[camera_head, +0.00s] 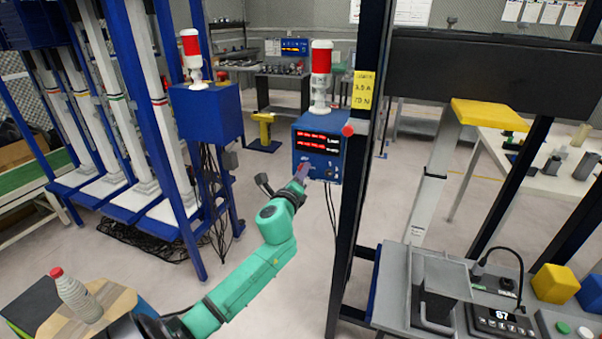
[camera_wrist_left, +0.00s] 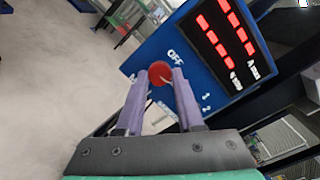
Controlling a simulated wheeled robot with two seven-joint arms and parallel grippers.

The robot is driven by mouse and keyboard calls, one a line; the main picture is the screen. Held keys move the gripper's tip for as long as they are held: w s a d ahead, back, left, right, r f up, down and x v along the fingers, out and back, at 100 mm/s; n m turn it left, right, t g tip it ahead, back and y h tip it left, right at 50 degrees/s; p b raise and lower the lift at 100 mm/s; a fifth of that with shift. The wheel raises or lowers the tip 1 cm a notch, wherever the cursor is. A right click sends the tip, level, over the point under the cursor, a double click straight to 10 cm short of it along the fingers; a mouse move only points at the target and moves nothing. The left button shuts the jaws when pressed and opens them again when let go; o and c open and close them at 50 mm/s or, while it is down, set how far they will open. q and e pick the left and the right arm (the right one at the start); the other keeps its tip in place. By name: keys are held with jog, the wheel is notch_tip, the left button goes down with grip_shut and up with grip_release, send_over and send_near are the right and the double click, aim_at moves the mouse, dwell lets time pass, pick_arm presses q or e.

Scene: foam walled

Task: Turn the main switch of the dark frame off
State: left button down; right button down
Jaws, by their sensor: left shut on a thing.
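A blue control box (camera_head: 308,143) with red lit displays is fixed beside the dark frame (camera_head: 345,230). In the left wrist view, the box face (camera_wrist_left: 150,53) shows a red round switch knob (camera_wrist_left: 160,72) with the word OFF printed near it. My left gripper (camera_head: 301,174) is at the lower left of the box face. In the left wrist view, the purple fingers of my left gripper (camera_wrist_left: 159,82) are closed on the sides of the red knob. The knob's setting is hard to tell. My right gripper is not in view.
A red and white beacon (camera_head: 320,75) stands on the box. A yellow tag (camera_head: 363,90) hangs on the dark post. A second blue box (camera_head: 208,112) stands on a blue frame at left. A bench with a keypad unit (camera_head: 500,320) is at lower right.

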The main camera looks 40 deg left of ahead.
pick_arm(q)
jog(key=shift+a+r+n+h+p, duration=0.1)
jog(key=shift+n+h+p, duration=0.3)
jog(key=shift+n+p, duration=2.35)
jog(key=shift+r+n+h+p, duration=0.1)
jog(key=shift+n+h+p, duration=0.35)
jog(key=shift+n, duration=4.5)
jog(key=shift+f, duration=0.1)
jog(key=c, duration=0.5)
grip_release()
jog(key=shift+c, duration=0.2)
